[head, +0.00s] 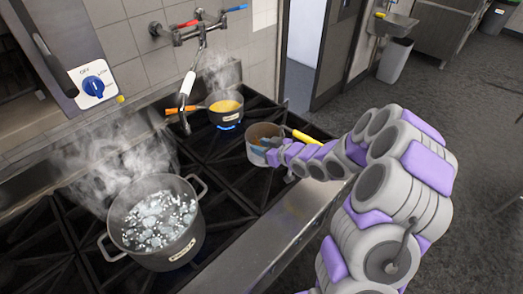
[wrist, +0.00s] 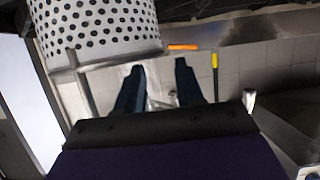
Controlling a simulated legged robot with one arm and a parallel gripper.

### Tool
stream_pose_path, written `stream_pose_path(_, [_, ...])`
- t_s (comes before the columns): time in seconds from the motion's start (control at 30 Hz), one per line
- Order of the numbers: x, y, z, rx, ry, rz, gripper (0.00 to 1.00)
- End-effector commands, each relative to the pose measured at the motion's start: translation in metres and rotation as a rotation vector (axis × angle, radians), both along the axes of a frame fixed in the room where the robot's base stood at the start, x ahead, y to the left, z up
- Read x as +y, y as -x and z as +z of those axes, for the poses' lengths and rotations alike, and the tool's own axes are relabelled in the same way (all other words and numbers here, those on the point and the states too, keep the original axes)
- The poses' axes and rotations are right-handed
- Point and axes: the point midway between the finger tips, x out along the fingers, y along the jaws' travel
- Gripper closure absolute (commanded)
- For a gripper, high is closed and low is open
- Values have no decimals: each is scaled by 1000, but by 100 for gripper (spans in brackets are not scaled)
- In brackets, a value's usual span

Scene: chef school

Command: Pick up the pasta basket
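A white basket with round dark holes (wrist: 95,28), which looks like the pasta basket, fills the upper left of the wrist view. A thin metal bar runs from its edge toward my fingertips. My gripper (wrist: 158,75) shows two dark fingers spread apart, with a gap between them and the basket beyond and to the left. I cannot tell whether a finger touches the bar. In the head view, my gripper (head: 274,156) is at the right side of a grey round vessel (head: 258,152) with a yellow handle (head: 303,136). Whether this vessel is the basket is unclear.
A large steaming pot (head: 160,245) of bubbling water stands on the front left of the stove (head: 235,190). A smaller pot (head: 226,112) with yellow contents sits over a blue flame behind. A faucet (head: 188,85) hangs over the stove. Open floor (head: 480,150) lies at right.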

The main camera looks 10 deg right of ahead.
Motion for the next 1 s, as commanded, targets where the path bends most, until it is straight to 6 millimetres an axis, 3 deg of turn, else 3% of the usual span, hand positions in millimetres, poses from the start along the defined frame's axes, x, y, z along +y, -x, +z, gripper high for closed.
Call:
stream_pose_path(0.43, [24,-34,-22,-2,-1,1,63])
stream_pose_path(0.77, [26,-38,-23,0,-1,0,63])
stream_pose_path(1.0, [26,-38,-23,0,-1,0,84])
